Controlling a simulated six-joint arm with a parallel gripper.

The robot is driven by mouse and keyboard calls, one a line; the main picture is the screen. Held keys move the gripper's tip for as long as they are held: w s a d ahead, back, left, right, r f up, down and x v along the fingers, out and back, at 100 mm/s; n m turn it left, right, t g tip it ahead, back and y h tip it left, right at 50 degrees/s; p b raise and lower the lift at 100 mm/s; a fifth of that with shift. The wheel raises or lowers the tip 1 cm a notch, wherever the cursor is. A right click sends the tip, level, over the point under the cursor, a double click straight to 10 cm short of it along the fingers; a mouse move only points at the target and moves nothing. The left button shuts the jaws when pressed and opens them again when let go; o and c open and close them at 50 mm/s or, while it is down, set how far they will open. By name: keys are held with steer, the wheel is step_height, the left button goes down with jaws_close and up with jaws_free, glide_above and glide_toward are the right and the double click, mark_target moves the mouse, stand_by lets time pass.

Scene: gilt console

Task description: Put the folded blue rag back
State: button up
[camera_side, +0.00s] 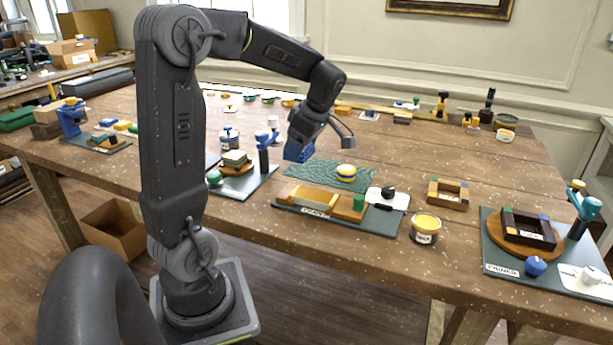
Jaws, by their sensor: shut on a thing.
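My gripper (305,143) is above the middle of the wooden table, pointing down. The rag appears held above the table, just behind the left part of a teal patterned mat (302,174). The fingers hide part of the rag. I cannot tell the exact gap beneath it.
A yellow-topped round thing (346,172) sits on the teal mat. In front is a dark board (385,222) with wooden blocks. Left is a grey board (235,192) with a blue-topped post (263,155).

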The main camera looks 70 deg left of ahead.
steer(key=w+a, duration=0.5)
steer(key=a, duration=0.6)
glide_above(301, 170)
steer(key=w, duration=0.1)
steer(key=shift+n, duration=0.3)
steer(key=f, duration=0.5)
steer(key=shift+d+f, duration=0.15)
steer(key=shift+d, duration=0.15)
steer(key=shift+f, duration=2.85)
steer(key=shift+f, duration=0.1)
steer(key=o, duration=0.9)
